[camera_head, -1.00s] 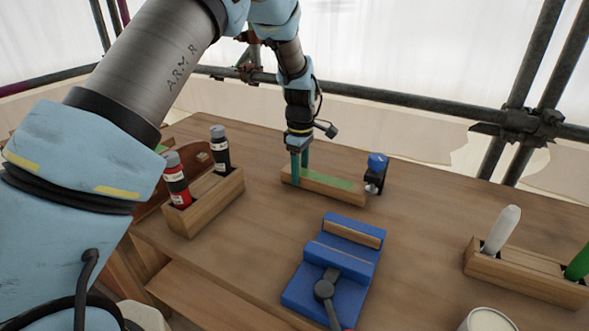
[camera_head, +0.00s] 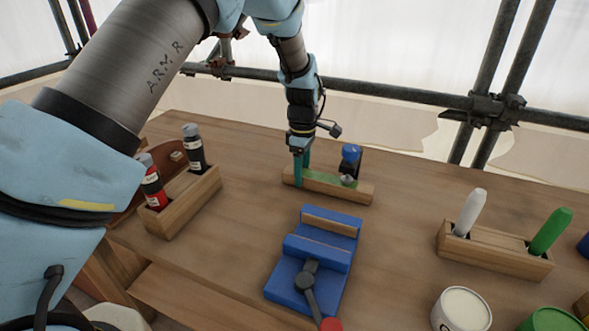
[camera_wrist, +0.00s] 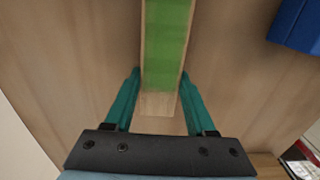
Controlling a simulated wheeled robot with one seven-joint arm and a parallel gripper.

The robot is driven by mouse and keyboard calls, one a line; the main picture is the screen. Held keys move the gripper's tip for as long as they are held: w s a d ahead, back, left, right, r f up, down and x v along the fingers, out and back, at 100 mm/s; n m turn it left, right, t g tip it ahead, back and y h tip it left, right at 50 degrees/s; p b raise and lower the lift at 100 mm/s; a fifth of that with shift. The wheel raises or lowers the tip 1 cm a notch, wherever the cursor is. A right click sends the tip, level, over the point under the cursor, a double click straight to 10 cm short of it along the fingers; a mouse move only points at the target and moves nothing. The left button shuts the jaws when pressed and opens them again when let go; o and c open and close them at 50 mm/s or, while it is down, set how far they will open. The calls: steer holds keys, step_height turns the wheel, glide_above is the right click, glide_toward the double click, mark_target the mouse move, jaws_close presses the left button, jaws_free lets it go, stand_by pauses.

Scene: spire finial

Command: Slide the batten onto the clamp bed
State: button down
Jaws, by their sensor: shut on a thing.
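The batten (camera_head: 325,184) is a wooden bar with a green strip on top, lying on the bench behind the blue vise. My gripper (camera_head: 301,168) is shut on its left end. In the wrist view, the teal fingers stand on either side of the batten (camera_wrist: 165,40) near its bare end. A small clamp with a blue knob (camera_head: 351,152) and a silver foot stands at the batten's right part. The foot appears over the green strip; I cannot tell whether it touches.
The blue vise (camera_head: 318,262) with a red-ended lever stands in front. A wooden rack with two bottles (camera_head: 185,205) is at left. A marker rack (camera_head: 490,252) and a white pot (camera_head: 461,310) are at right. Bench between batten and vise is clear.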

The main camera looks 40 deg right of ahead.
mark_target(320, 177)
steer(key=shift+s+d+p, duration=0.1)
steer(key=shift+s+d, duration=0.35)
steer(key=shift+s, duration=0.25)
steer(key=shift+s+d+p, duration=0.15)
steer(key=shift+s+d, duration=0.3)
steer(key=shift+s, duration=0.25)
steer(key=shift+s+d+p, duration=0.1)
steer(key=shift+s+d, duration=0.35)
steer(key=shift+s, duration=0.25)
steer(key=shift+c, duration=0.7)
jaws_free()
step_height(320, 177, up, 11)
steer(key=b, duration=0.2)
steer(key=shift+f, duration=0.1)
